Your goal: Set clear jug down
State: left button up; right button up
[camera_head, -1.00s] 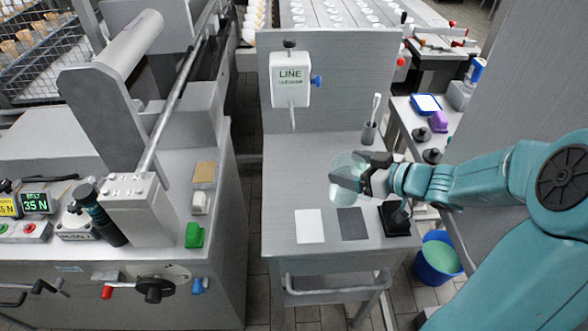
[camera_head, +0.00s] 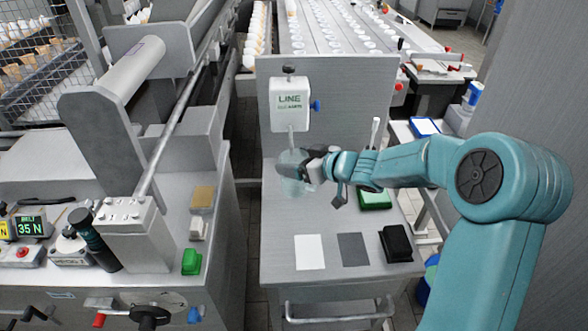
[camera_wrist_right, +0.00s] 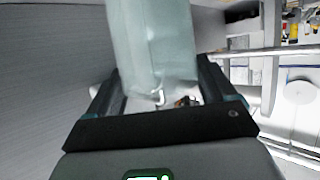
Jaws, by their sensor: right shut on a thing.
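The clear jug (camera_head: 290,174) is a pale see-through vessel below the spout of the white LINE dispenser (camera_head: 290,104), over the back part of the grey workbench (camera_head: 280,222). My right gripper (camera_head: 308,166) is shut on it from the right side. I cannot tell whether its base touches the bench. In the right wrist view the jug (camera_wrist_right: 158,45) fills the space between the two dark fingers of the gripper (camera_wrist_right: 165,95). My left gripper is not in view.
A white square (camera_head: 309,252) and a grey square (camera_head: 353,249) lie on the front of the bench, with a black object (camera_head: 397,243) at right. A green block (camera_head: 374,199) sits behind them. The bench's left middle is clear. A machine (camera_head: 140,225) stands left.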

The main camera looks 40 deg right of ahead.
jog(key=shift+w+a+r, duration=0.1)
jog(key=shift+w, duration=0.3)
jog(key=shift+w+f+b, duration=0.2)
jog(key=shift+f+b, duration=0.55)
jog(key=shift+f, duration=1.05)
jog(key=shift+f, duration=0.1)
jog(key=o, duration=1.6)
jog(key=shift+f, duration=0.1)
jog(key=shift+o, duration=0.2)
jog(key=shift+s+r, duration=0.1)
jog(key=shift+r, duration=0.25)
jog(key=p+v, duration=0.2)
jog(key=v, duration=0.9)
jog(key=shift+s, duration=0.4)
